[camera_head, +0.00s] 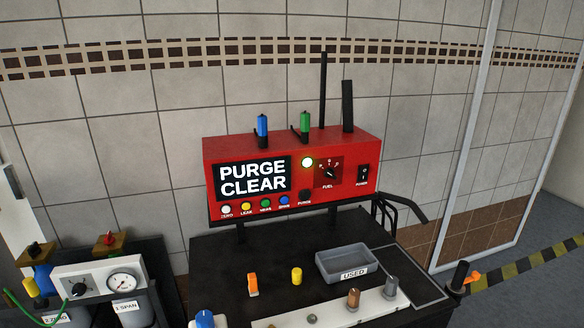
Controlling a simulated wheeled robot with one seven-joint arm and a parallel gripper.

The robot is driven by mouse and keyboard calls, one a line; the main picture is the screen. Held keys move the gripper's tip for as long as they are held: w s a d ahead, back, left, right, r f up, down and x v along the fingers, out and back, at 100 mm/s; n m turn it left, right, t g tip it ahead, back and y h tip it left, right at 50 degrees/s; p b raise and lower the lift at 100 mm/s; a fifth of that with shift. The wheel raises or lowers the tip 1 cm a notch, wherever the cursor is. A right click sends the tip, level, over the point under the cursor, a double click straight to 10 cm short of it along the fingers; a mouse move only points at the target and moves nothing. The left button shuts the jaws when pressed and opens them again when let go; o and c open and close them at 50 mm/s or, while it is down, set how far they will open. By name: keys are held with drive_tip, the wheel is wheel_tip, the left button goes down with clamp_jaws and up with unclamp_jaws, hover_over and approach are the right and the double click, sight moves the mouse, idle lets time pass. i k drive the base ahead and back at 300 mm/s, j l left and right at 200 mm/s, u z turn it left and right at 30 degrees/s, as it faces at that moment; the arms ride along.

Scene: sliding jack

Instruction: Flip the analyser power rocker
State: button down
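The analyser (292,170) is a red box standing at the back of a black cart top, against the tiled wall. Its power rocker (363,174) is a small black switch at the right end of the front face, above a "POWER" label. Which side of the rocker is pressed is too small to tell. The screen (253,178) reads "PURGE CLEAR", and a round lamp (307,162) beside it glows pale green. My gripper is not in view, and nothing covers the rocker.
A fuel knob (329,173) sits left of the rocker; coloured buttons run below the screen. A grey "USED" tray (357,263), yellow and orange pieces and a pale rack (340,312) occupy the cart top. Gas bottles with a gauge (123,282) stand at left. Space before the rocker looks clear.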

sight(364, 170)
drive_tip(key=i+l+u, duration=0.1)
drive_tip(key=u, duration=0.3)
drive_tip(key=i+l+u, duration=0.2)
drive_tip(key=u, duration=0.2)
drive_tip(key=i+l+u, duration=0.25)
drive_tip(key=u, duration=0.15)
